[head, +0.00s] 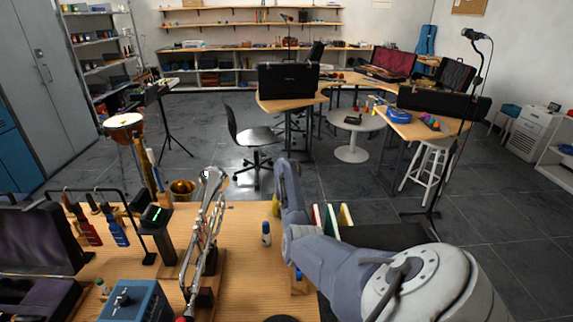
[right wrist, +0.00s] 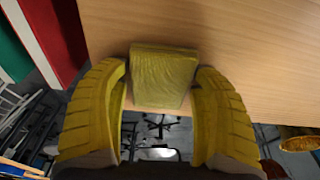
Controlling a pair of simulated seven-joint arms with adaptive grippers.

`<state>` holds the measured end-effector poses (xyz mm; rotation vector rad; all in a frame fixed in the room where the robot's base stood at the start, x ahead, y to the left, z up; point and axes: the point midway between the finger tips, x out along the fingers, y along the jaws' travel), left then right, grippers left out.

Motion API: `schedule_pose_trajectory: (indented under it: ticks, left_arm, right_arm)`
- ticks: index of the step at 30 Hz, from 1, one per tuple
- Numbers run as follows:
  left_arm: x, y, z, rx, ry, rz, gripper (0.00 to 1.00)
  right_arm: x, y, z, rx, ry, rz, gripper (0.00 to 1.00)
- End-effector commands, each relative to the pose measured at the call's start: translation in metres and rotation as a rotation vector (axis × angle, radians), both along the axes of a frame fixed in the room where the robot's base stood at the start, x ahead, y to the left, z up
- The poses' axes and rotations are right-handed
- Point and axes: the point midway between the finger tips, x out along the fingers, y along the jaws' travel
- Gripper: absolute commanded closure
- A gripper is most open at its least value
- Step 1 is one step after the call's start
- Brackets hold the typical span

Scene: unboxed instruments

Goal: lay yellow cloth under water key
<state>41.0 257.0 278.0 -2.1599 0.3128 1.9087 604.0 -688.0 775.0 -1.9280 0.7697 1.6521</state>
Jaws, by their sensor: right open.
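A folded yellow cloth (right wrist: 163,75) lies flat at the table's edge in the right wrist view. My right gripper (right wrist: 163,68) is open, with one yellow finger on each side of the cloth; I cannot tell whether they touch it. In the head view my right arm reaches over the bench and hides most of this gripper. A small yellow patch (head: 276,204) shows beside the arm; I cannot tell whether it is finger or cloth. A silver brass instrument (head: 207,235) rests on a stand left of the arm. Its water key is too small to make out. My left gripper is not in view.
A small bottle (head: 266,233) stands between the instrument and my arm. A device with a green display (head: 155,214), a tool rack (head: 98,191) and a blue box (head: 137,301) stand on the left. Upright books (head: 331,218) stand beyond my arm.

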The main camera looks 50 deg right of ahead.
Motion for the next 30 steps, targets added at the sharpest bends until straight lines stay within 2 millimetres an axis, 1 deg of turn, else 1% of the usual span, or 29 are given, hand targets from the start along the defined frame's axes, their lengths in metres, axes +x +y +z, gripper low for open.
schedule_pose_trajectory:
  ticks: [1, 5, 8, 11, 14, 24, 30]
  left_arm:
    - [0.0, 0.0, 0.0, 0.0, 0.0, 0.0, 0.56]
    - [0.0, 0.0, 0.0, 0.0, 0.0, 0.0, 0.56]
    - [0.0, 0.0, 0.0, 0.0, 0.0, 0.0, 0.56]
    - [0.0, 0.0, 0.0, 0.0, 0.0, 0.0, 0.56]
    - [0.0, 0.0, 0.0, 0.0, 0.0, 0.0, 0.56]
    - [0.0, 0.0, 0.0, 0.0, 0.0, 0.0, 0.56]
    - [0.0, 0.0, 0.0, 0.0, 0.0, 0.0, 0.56]
  right_arm:
    - [-0.002, 0.003, -0.005, 0.006, 0.008, 0.003, 0.22]
    - [-0.002, 0.003, -0.004, 0.005, 0.009, 0.004, 0.22]
    - [-0.002, 0.003, 0.003, 0.003, 0.008, 0.004, 0.22]
    - [-0.001, 0.004, 0.015, 0.004, 0.003, 0.003, 0.22]
    - [-0.003, 0.005, 0.032, 0.003, 0.002, 0.002, 0.22]
    - [-0.007, 0.014, 0.104, 0.003, -0.003, 0.002, 0.22]
    - [-0.012, 0.018, 0.14, 0.003, -0.001, 0.002, 0.22]
